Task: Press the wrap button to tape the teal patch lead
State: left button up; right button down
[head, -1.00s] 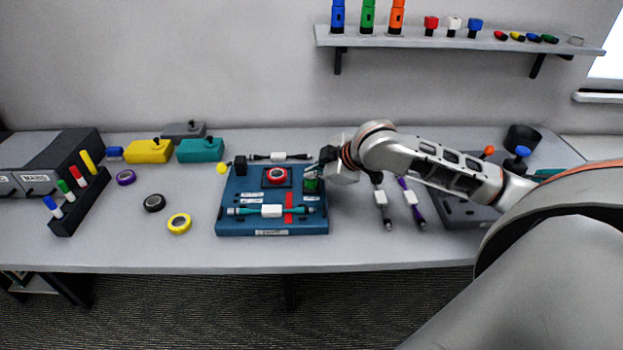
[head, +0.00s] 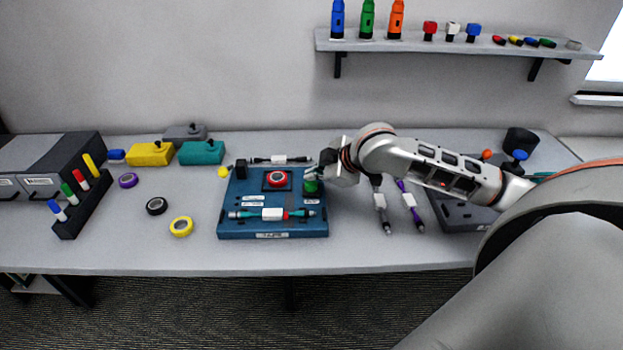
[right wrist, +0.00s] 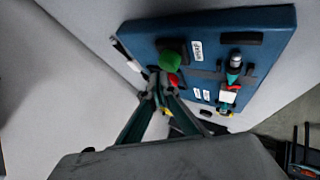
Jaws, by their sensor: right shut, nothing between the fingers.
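The blue taping board (head: 235,228) lies on the bench. The teal patch lead (head: 246,214) lies across its front part, with a white label (head: 273,214) and a red band (head: 286,214) beside the label. The lead also shows in the right wrist view (right wrist: 235,72). The green wrap button (head: 311,187) stands at the board's right side and shows in the right wrist view (right wrist: 170,61). My right gripper (head: 312,172) is shut and empty, with its tips close to the button; I cannot tell if they touch. My left gripper is out of view.
A red tape roll (head: 277,179) sits on the board. A black-ended lead (head: 280,160) lies behind it. White-labelled leads (head: 380,200) lie to the right under my arm. Loose yellow (head: 181,227) and black (head: 156,206) tape rolls lie left, with bare bench around them.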

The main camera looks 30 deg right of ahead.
aim_at(313, 185)
jog(key=shift+r+p, duration=0.45)
jog(key=shift+p, duration=0.15)
notch_tip(313, 185, up, 6)
dwell(0.6)
dwell(0.8)
